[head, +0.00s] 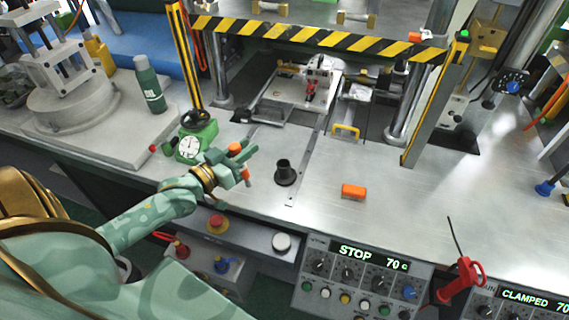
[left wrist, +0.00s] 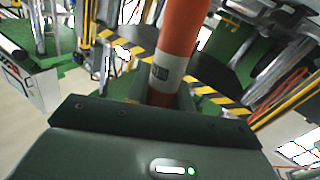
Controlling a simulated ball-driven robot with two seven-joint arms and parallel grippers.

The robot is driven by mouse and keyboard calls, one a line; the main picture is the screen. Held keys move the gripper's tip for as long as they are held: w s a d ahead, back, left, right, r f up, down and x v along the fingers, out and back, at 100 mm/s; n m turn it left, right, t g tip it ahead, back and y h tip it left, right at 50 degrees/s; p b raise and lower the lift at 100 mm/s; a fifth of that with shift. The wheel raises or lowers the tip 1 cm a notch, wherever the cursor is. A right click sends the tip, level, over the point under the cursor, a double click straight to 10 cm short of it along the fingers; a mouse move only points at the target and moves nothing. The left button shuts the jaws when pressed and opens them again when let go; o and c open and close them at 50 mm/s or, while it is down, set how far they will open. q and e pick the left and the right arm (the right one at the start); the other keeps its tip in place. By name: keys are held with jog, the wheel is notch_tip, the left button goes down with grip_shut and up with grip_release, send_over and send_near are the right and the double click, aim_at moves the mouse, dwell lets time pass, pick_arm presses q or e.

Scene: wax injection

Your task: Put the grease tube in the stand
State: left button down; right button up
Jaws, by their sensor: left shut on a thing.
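My left gripper (head: 240,163) is shut on the orange grease tube (head: 235,149), above the steel table just left of the stand. The tube's orange ends show above and below the fingers, and it looks roughly upright, slightly tilted. In the left wrist view the tube (left wrist: 183,35) rises from between the fingers, with a pale label band near the grip. The stand (head: 284,173) is a short black cup on a round foot. The tube is apart from the stand. My right gripper is not in view.
A green oil bottle (head: 150,84) is farther left. An orange block (head: 353,191) lies right of the stand. Behind is a press with a striped bar (head: 320,38). The table's right side is mostly clear.

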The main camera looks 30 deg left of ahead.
pick_arm(q)
jog(key=w+d+b, duration=0.2)
jog(key=w, duration=1.1)
notch_tip(320, 180, down, 6)
jog(key=d+b, duration=0.1)
jog(key=shift+d+f+b, duration=0.2)
jog(key=shift+b, duration=0.2)
jog(key=c, duration=1.2)
grip_release()
jog(key=shift+c, duration=0.2)
jog(key=shift+f, duration=0.1)
jog(key=s+a+p, duration=0.2)
jog(key=s, duration=1.4)
jog(key=shift+a, duration=0.15)
